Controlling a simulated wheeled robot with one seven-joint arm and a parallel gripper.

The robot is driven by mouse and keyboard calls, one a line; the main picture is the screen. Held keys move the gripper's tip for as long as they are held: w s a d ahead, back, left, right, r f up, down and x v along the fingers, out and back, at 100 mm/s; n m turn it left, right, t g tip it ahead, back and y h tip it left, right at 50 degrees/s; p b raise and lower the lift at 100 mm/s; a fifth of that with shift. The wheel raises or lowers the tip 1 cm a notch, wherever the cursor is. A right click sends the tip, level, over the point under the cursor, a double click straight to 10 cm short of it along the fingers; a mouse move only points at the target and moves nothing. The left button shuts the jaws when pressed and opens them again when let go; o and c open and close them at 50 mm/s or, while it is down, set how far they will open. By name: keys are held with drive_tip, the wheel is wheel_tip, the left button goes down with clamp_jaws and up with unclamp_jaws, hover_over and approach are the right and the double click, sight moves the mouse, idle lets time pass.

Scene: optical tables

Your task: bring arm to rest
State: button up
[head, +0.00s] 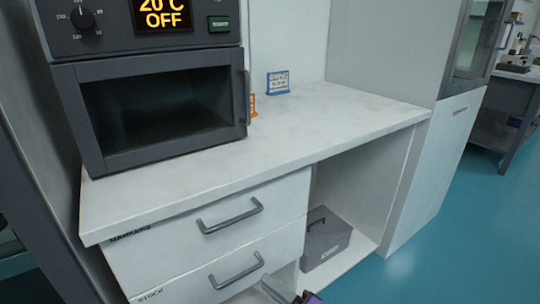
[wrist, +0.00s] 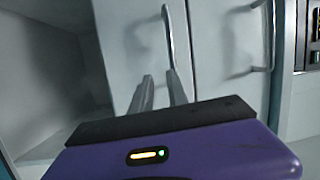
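My gripper (wrist: 158,78) shows in the wrist view as two grey fingers reaching forward from a dark and purple housing. The fingers are apart, with nothing seen held between them. A drawer front with a grey bar handle (wrist: 168,38) lies beyond the fingertips; I cannot tell whether the right finger touches the handle. In the head view only a grey finger and a bit of purple housing show at the bottom edge, in front of the lower drawer (head: 195,283). The rest of the arm is out of view.
The upper drawer (head: 165,235) looks shut under the white worktop (head: 300,135). An oven (head: 150,110) reading 20°C OFF stands on it, near small blue (head: 278,82) and orange signs. A grey box (head: 325,238) sits in the open bay. Blue floor is clear at right.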

drive_tip(key=s+d+f+n+t+h, duration=0.1)
drive_tip(key=s+d+f+h, duration=0.15)
drive_tip(key=d+h, duration=0.2)
drive_tip(key=s+d+f+h, duration=0.1)
drive_tip(key=d+f+h, duration=0.2)
drive_tip(key=d, duration=0.2)
drive_tip(key=s+d+n+t+h, duration=0.15)
drive_tip(key=s+d+h, duration=0.25)
drive_tip(key=s+d, duration=0.4)
drive_tip(key=s+d+r+n+h, duration=0.15)
drive_tip(key=s+r, duration=0.35)
drive_tip(key=s, duration=0.5)
drive_tip(key=s+r+n, duration=0.2)
drive_tip(key=s+r, duration=0.2)
drive_tip(key=s, duration=0.6)
drive_tip(key=s+r+n+h, duration=0.1)
drive_tip(key=s+r, duration=0.4)
drive_tip(key=s, duration=0.5)
wheel_tip(320, 180, up, 25)
drive_tip(key=p, duration=2.5)
drive_tip(key=shift+s+d, duration=0.2)
drive_tip(key=shift+d, duration=0.15)
